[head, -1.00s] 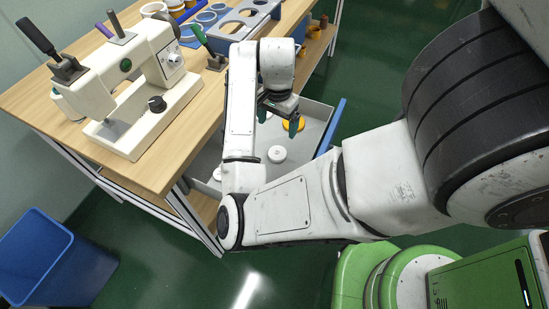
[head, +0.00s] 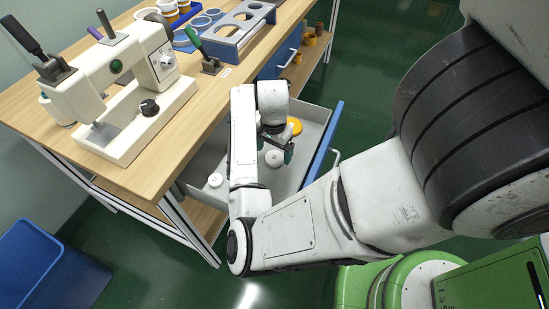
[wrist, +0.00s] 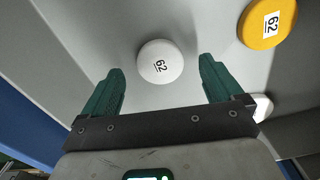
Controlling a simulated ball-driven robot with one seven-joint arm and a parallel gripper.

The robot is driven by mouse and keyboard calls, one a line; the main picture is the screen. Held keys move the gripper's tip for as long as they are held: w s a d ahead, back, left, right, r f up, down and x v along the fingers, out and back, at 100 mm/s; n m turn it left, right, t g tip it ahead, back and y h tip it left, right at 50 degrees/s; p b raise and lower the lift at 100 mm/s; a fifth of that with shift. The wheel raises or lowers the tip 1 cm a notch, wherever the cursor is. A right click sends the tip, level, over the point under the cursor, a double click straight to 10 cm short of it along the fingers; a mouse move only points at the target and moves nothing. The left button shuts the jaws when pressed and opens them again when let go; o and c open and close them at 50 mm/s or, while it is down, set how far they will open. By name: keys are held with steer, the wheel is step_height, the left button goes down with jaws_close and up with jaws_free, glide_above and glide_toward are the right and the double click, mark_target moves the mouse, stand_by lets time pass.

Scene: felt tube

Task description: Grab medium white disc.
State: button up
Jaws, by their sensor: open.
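A round white disc (wrist: 160,62) marked 62 lies on the grey drawer floor in the wrist view, framed between the tips of my gripper (wrist: 161,72). The green fingers are wide apart, with nothing held. Another white disc (wrist: 263,107) shows partly behind the right finger. In the head view, my gripper (head: 278,141) is low over the open drawer, partly hidden by my arm. One white disc (head: 274,158) lies just below it in the picture, and a second white disc (head: 215,180) lies further left. I cannot surely match the discs across views.
A yellow disc (head: 294,126) lies in the drawer; it shows in the wrist view (wrist: 267,22), marked 62. The grey drawer (head: 312,112) has a blue front (head: 327,150). The wooden table (head: 150,178) above it carries a sewing machine (head: 140,100).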

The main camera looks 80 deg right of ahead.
mark_target(274, 158)
steer(key=shift+f, duration=1.25)
steer(key=shift+c, duration=0.3)
steer(key=c, duration=1)
